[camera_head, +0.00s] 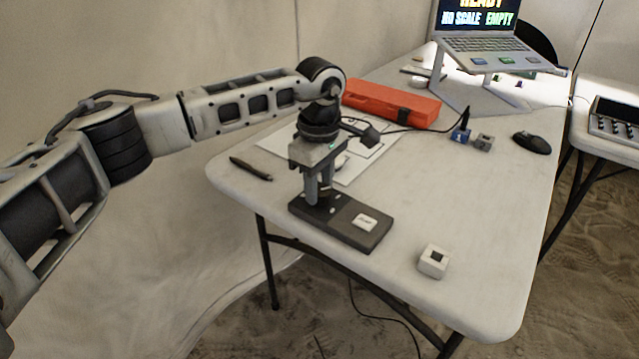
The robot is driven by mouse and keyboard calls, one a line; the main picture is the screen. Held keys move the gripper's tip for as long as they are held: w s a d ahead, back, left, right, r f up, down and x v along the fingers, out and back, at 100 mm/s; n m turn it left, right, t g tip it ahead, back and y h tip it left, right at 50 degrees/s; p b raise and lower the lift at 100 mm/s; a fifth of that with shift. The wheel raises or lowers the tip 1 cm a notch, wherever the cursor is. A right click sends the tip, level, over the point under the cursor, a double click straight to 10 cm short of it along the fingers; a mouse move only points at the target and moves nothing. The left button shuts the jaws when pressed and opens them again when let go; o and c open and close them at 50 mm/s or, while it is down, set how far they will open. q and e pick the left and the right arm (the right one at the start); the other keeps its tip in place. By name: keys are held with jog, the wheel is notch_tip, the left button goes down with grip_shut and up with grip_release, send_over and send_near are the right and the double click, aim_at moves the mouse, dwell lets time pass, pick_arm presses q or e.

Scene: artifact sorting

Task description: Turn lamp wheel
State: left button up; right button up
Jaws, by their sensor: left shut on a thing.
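My left gripper (319,195) points down over the left end of a dark flat base (345,222) near the table's front edge. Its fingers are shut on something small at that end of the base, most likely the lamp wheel. The fingers hide the wheel, so its shape and angle cannot be told. A small white labelled block (365,222) sits on the right part of the base. A dark lamp-like head (366,134) shows just behind my wrist, with its mount partly hidden. My right gripper is not in view.
A red case (392,104) lies behind my gripper on the white table (480,210). A dark pen (251,168) lies left. A white cube (433,261) stands front right. A mouse (531,142), small blocks (461,136) and a laptop on a stand (482,44) are farther back.

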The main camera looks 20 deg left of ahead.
aim_at(320, 189)
pick_arm(q)
jog(key=shift+w+r+m, duration=0.1)
jog(key=shift+r+m, duration=0.05)
jog(key=shift+m, duration=0.25)
jog(key=o, duration=1)
notch_tip(320, 189, up, 16)
jog(key=shift+f+p, duration=0.1)
jog(key=shift+p, duration=0.6)
jog(key=shift+d, duration=0.1)
